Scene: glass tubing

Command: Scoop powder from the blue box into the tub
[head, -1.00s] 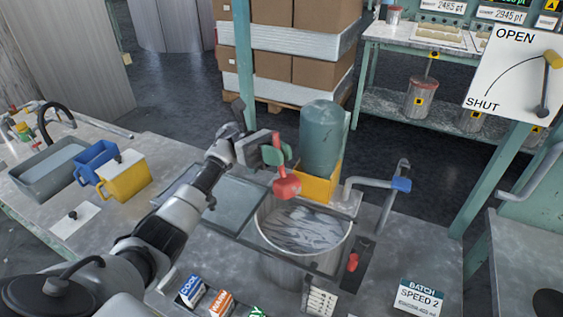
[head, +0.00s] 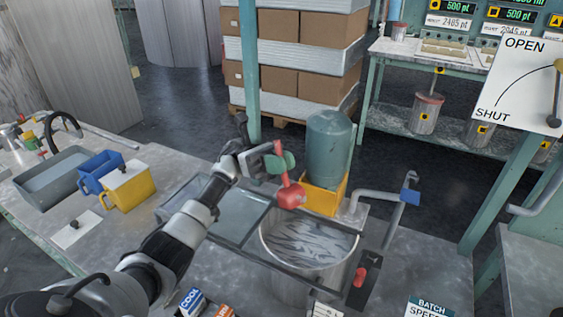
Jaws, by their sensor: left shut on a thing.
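My left gripper (head: 279,163) is shut on the handle of a red scoop (head: 291,195), with green pieces showing at the grip. The scoop hangs over the back left part of the round metal tub (head: 353,252), apart from the grey, streaked contents inside. Whether the scoop holds powder cannot be told. The blue box (head: 97,172) stands on the bench at the left, well away from the gripper; its contents are not clear. My right gripper is not in view.
A yellow container (head: 130,190) stands beside the blue box, and a grey basin (head: 48,177) lies left of it. A green tank (head: 328,145) on a yellow base rises behind the tub. A pipe with a blue handle (head: 411,196) stands right of it.

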